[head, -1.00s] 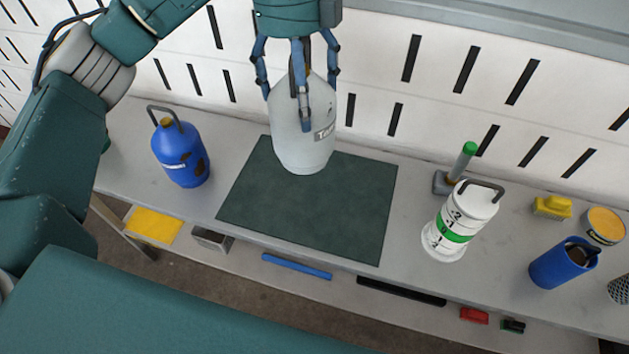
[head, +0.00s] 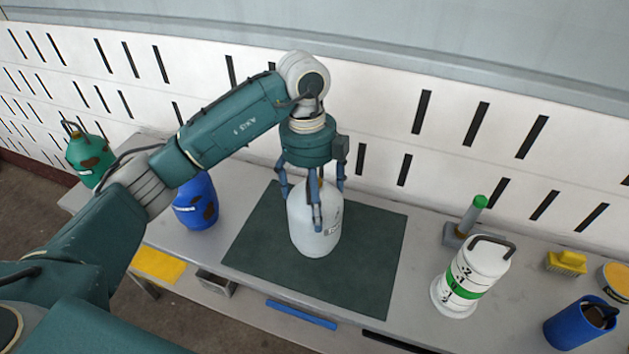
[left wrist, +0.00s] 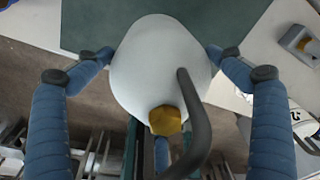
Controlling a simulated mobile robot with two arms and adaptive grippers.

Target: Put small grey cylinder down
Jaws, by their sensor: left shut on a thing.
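The small grey cylinder (head: 313,240) is a pale grey canister with rounded shoulders and a dark label. My left gripper (head: 314,206) points down from above and is shut on it, with its blue fingers around the top. The cylinder stands upright over the middle of the dark green mat (head: 372,240). Its base looks level with the mat, but I cannot tell whether it touches. In the left wrist view the cylinder (left wrist: 150,65) shows its white top, yellow cap and dark curved handle between the blue fingers. My right gripper is not in view.
A blue canister (head: 198,203) stands left of the mat and a green one (head: 90,155) farther left.

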